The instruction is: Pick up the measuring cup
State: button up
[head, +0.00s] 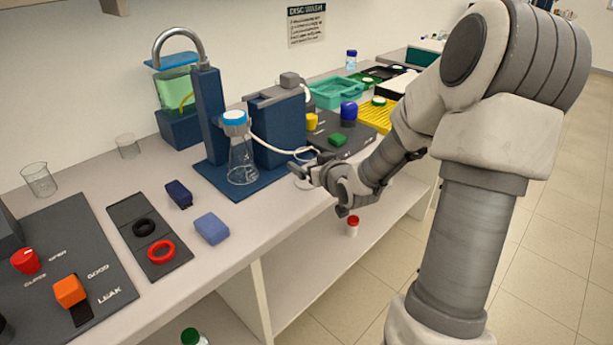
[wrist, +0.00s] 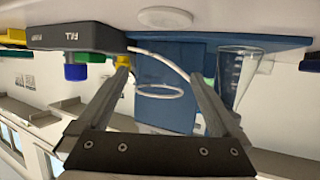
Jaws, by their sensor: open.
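A clear beaker-like cup with faint marks (head: 38,180) stands upright at the far left of the bench in the head view. A smaller clear cup (head: 127,146) stands near the wall to its right. I cannot tell which one is the measuring cup. My gripper (head: 297,170) is well to the right of both, over the bench's front edge by the blue rig. In the wrist view, which is upside down, my gripper (wrist: 158,70) is open, with a white ring-shaped loop (wrist: 160,96) seen between its fingers. I cannot tell its distance.
A conical flask with blue cap (head: 241,160) stands on the blue rig base, close left of my gripper. A pale round disc (wrist: 165,17) lies near the bench edge. A blue block (head: 211,229) and a dark tray with rings (head: 125,212) lie left.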

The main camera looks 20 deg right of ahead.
jog(key=shift+x, duration=1.4)
jog(key=c, duration=1.4)
jog(key=shift+r, duration=0.5)
jog(key=shift+s+d+r+p, duration=0.45)
jog(key=shift+d+r+p, duration=0.6)
jog(key=shift+d+r, duration=0.75)
jog(key=shift+s+d+r+p, duration=0.45)
jog(key=shift+d+r+p, duration=0.6)
jog(key=shift+d+r, duration=0.7)
jog(key=shift+s+d+r+p, duration=0.4)
jog(key=shift+d+r+p, duration=0.85)
jog(key=shift+d, duration=0.85)
jog(key=shift+r, duration=0.2)
